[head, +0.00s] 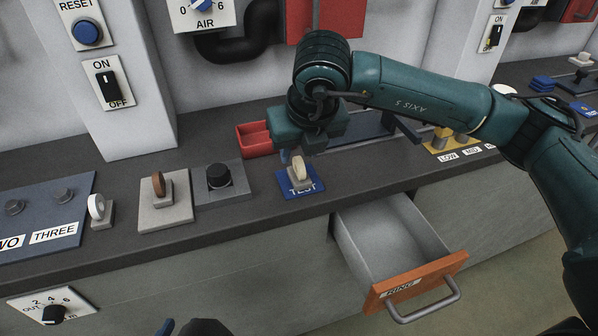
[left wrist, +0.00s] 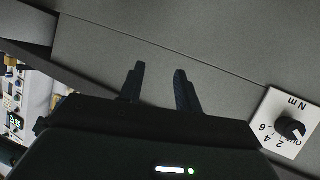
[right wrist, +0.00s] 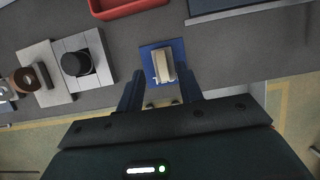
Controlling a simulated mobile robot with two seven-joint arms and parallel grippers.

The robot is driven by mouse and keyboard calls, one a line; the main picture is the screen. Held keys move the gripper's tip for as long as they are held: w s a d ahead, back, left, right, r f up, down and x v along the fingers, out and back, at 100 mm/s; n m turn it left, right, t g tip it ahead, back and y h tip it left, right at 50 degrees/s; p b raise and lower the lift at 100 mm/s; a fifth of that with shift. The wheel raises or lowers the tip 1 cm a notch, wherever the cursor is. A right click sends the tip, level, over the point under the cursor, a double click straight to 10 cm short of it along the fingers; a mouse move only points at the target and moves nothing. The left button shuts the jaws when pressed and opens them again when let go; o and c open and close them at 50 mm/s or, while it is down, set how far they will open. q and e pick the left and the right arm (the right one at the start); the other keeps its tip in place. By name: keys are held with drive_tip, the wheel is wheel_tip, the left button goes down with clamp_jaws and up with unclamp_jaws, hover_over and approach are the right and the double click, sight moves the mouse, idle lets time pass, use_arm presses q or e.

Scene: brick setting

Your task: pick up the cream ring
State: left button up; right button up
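The cream ring (head: 298,169) stands upright on a small block on the blue TEST pad (head: 288,190). In the right wrist view the cream ring (right wrist: 162,66) shows edge-on, just ahead of the fingertips and between their lines. My right gripper (right wrist: 159,82) is open and empty; in the head view it (head: 294,158) hangs just above and behind the ring, fingers mostly hidden by its body. My left gripper (left wrist: 158,72) is open and empty in front of the grey cabinet face; only a fingertip and dark body show at the head view's bottom edge.
A white ring (head: 97,206) and a brown ring (head: 159,184) stand on holders to the left, beside a black knob (head: 218,177). A red tray (head: 254,139) lies behind. An open drawer (head: 414,282) marked RING juts out below the counter.

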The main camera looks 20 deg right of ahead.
sight(300, 161)
drive_tip(key=x, duration=0.4)
drive_tip(key=shift+s+d+f, duration=0.1)
drive_tip(key=shift+d+f, duration=0.05)
drive_tip(key=shift+f, duration=0.2)
clamp_jaws()
